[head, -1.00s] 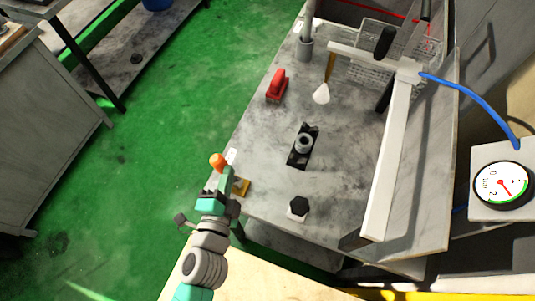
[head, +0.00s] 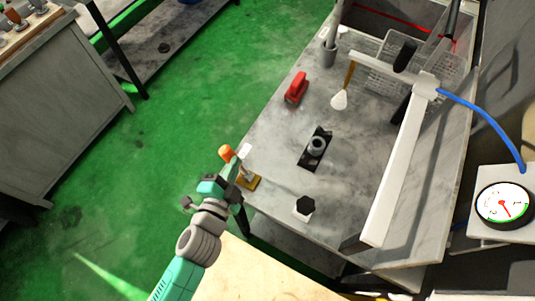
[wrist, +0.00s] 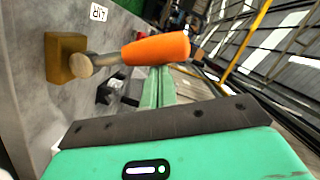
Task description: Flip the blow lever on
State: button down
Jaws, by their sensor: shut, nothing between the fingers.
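The blow lever has an orange handle (head: 227,152) on a metal shaft and a brass base (head: 249,182) at the bench's left edge. In the wrist view the orange handle (wrist: 157,48) points right from its pivot, beside the brass block (wrist: 66,58) and a label reading AIR. My gripper (head: 232,183) is beside the lever in the head view. In the wrist view its green fingers (wrist: 157,75) are together and empty, with their tips at the handle's underside. I cannot tell whether they touch it.
A white arm (head: 395,175) with a blue hose (head: 490,120) stands on the bench's right side, near a round gauge (head: 504,206). A red object (head: 296,88), a post on a black block (head: 316,147) and a black hexagonal knob (head: 305,204) are on the bench. Green floor is clear left.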

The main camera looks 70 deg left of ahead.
jog(key=s+d+r+b, duration=0.2)
jog(key=s+d+r, duration=0.1)
jog(key=d, duration=0.7)
jog(key=shift+s+d+r, duration=0.15)
jog(key=shift+s+d, duration=0.05)
jog(key=shift+s, duration=0.45)
jog(key=w+a+r+n+t, duration=0.15)
jog(key=w+r+t, duration=0.25)
jog(key=w+r, duration=0.8)
jog(key=w+d+r+n+t+h, duration=0.1)
jog(key=w+d+r+t, duration=0.1)
jog(key=w+d+r, duration=0.3)
jog(key=w+d+r+t+h, duration=0.1)
jog(key=w+r, duration=0.1)
jog(key=r, duration=0.4)
jog(key=w+d+r+n+t+h, duration=0.1)
jog(key=w+d+r+t, duration=0.1)
jog(key=w+d+r, duration=0.3)
jog(key=d+r+m+t+h, duration=0.1)
jog(key=d+r+t+h, duration=0.25)
jog(key=d+r, duration=0.4)
jog(key=d+r+t+h, duration=0.2)
jog(key=d+r+h, duration=0.25)
jog(key=r, duration=0.65)
notch_tip(320, 180, up, 24)
jog(key=h+p, duration=0.1)
jog(key=p, duration=2.1)
jog(key=shift+s+d+m+p, duration=0.2)
jog(key=shift+s+m+p, duration=0.15)
jog(key=shift+s+p, duration=0.1)
